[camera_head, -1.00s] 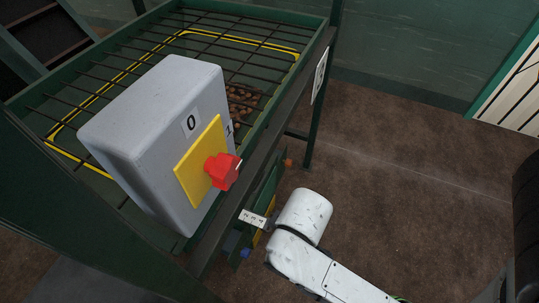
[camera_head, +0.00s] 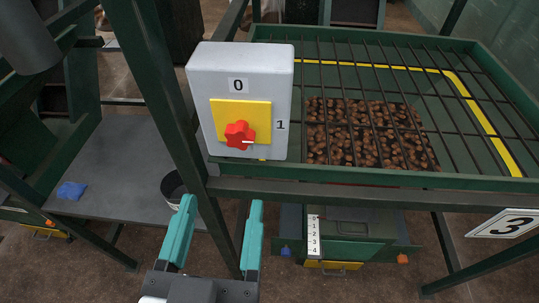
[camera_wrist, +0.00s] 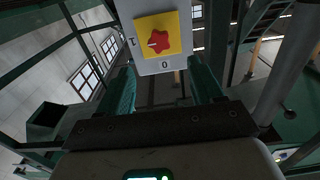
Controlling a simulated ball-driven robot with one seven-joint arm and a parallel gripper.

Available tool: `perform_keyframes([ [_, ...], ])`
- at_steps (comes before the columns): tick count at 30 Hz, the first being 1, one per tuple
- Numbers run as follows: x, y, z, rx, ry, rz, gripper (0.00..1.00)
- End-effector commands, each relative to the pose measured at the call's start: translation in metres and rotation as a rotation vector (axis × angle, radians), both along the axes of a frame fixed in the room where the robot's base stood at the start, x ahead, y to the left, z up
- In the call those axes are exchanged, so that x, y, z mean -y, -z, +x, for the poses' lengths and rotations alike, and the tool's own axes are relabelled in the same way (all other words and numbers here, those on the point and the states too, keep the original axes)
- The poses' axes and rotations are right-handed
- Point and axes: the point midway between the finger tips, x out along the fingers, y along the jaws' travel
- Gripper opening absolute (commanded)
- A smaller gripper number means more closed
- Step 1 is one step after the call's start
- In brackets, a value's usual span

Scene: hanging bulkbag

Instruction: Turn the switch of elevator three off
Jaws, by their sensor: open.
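A grey switch box (camera_head: 197,85) with a yellow plate (camera_head: 258,108) and a red knob (camera_head: 236,133) is mounted at the green frame's front edge. A "0" label is above the plate and a "1" label on its right. The knob's white mark points right, toward the "1" side. My gripper (camera_head: 222,203) is open and empty, its teal fingers below the box and apart from the knob. In the wrist view the scene is inverted: the red knob (camera_wrist: 158,41) is ahead, beyond the tips of my gripper (camera_wrist: 162,68).
A sign "3" (camera_head: 503,224) hangs on the frame at right. A grid-covered hopper (camera_head: 470,165) holding brown pieces (camera_head: 365,135) is behind and right of the box. A green post (camera_head: 165,85) rises left of it. A grey platform (camera_head: 110,160) with a blue object (camera_head: 71,190) is farther left.

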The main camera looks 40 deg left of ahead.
Motion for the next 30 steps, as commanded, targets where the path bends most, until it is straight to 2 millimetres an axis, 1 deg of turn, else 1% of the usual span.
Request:
perform_keyframes([
  [9, -0.028, -0.001, 0.049, -0.002, 0.005, -0.005, 0.66],
  [15, -0.043, 0.0, 0.074, -0.001, 0.004, -0.004, 0.66],
  [21, -0.05, 0.001, 0.085, -0.003, 0.003, -0.004, 0.66],
  [29, -0.051, 0.001, 0.086, -0.003, 0.003, -0.004, 0.66],
  [30, -0.051, 0.001, 0.086, -0.003, 0.003, -0.004, 0.64],
])
